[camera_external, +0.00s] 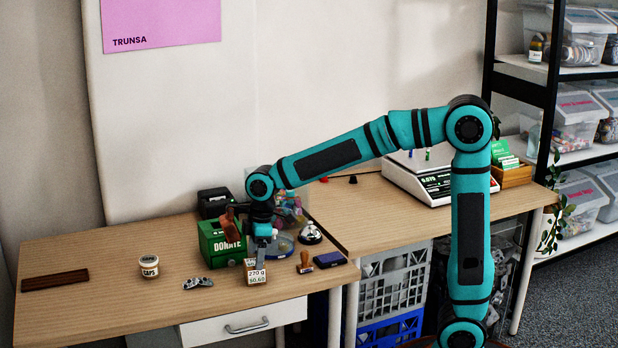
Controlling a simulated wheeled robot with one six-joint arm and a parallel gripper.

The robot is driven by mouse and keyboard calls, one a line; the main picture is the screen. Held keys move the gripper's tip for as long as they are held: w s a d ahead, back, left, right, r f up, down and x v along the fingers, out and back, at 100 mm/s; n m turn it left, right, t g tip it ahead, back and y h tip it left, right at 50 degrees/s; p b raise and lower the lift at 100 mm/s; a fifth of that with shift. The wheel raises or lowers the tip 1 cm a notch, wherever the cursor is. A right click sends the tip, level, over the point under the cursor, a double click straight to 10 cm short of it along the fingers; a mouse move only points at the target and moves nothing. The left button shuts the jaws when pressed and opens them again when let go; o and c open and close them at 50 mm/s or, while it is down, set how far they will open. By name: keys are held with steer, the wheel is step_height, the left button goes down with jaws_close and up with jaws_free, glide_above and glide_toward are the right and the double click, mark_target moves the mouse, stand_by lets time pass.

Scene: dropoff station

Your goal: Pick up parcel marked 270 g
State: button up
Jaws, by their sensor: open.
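The parcel marked 270 g (257,278) is a small box with a pale front label, standing near the front edge of the left table. My gripper (261,262) points down right at the parcel's top. Its jaws are open. The fingers overlap the parcel's upper part in this view, and I cannot tell whether they touch it or straddle it.
A green DONATE box (222,243) stands close behind the parcel on the left. A wooden stamp (305,262), a blue ink pad (330,259) and a bell (310,233) are to the right. Keys (198,283) and a CAPS jar (149,266) lie left. A scale (425,180) stands on the right table.

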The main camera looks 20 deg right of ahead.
mark_target(254, 261)
steer(key=shift+s+a+f, duration=0.1)
steer(key=shift+a+f, duration=0.1)
steer(key=shift+f, duration=0.7)
steer(key=shift+a+f, duration=0.15)
steer(key=shift+f, duration=0.75)
steer(key=shift+s+a+f, duration=0.1)
steer(key=shift+a+f, duration=0.1)
steer(key=shift+f, duration=0.7)
steer(key=c, duration=1.2)
